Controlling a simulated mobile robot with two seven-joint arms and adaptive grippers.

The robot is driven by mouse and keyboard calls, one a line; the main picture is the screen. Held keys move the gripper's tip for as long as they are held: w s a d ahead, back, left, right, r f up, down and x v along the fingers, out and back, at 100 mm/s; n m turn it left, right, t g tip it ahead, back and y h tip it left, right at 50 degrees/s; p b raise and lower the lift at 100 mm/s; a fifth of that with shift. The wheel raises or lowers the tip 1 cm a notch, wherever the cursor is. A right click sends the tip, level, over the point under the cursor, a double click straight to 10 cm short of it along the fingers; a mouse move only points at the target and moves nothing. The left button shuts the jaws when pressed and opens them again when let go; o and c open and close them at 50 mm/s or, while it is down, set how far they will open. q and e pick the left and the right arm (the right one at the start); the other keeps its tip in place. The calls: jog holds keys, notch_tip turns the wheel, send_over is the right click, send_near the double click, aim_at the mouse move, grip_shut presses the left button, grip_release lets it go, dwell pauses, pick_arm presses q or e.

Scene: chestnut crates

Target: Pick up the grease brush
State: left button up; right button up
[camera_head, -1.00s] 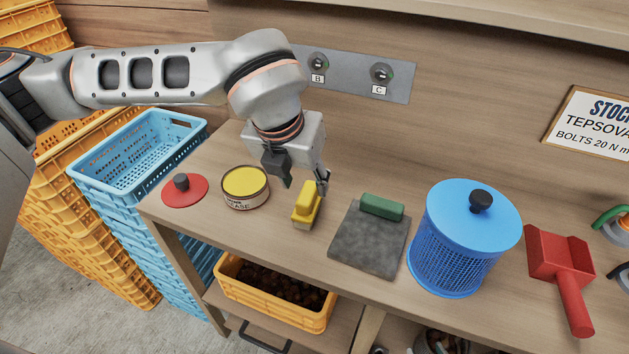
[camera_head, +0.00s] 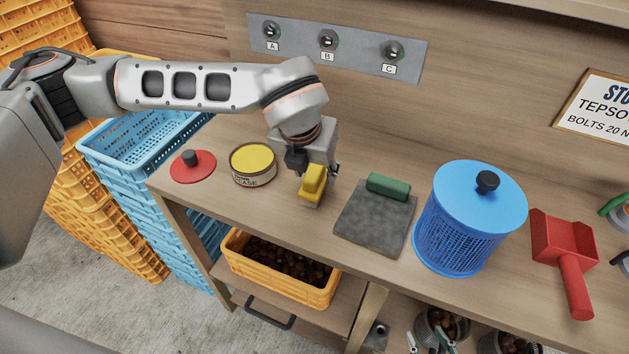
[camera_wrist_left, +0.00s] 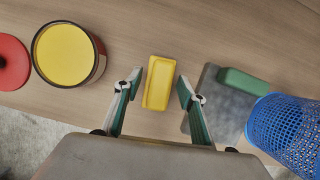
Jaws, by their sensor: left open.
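The yellow block on the workbench, which I take to be the grease brush (camera_head: 311,187), has a raised narrower top. It stands right of the open grease tin (camera_head: 253,163). My left gripper (camera_head: 312,166) is open just behind and over the brush in the head view. In the left wrist view the brush (camera_wrist_left: 159,83) appears between the two spread fingertips (camera_wrist_left: 159,82), with a narrow gap on each side. Whether the fingers are down at its height I cannot tell. My right gripper is not in view.
A red lid (camera_head: 193,168) with a black knob lies left of the tin. A grey slab (camera_head: 374,222) with a green block (camera_head: 388,186) lies to the right, then a blue lidded basket (camera_head: 455,240) and a red scoop (camera_head: 563,248). An orange crate (camera_head: 290,290) sits below.

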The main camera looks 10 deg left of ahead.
aim_at(315, 170)
pick_arm(q)
grip_shut()
jog(key=shift+r, duration=0.15)
notch_tip(315, 170, up, 20)
dwell(0.5)
jog(key=c, duration=0.7)
grip_release()
jog(key=c, duration=0.4)
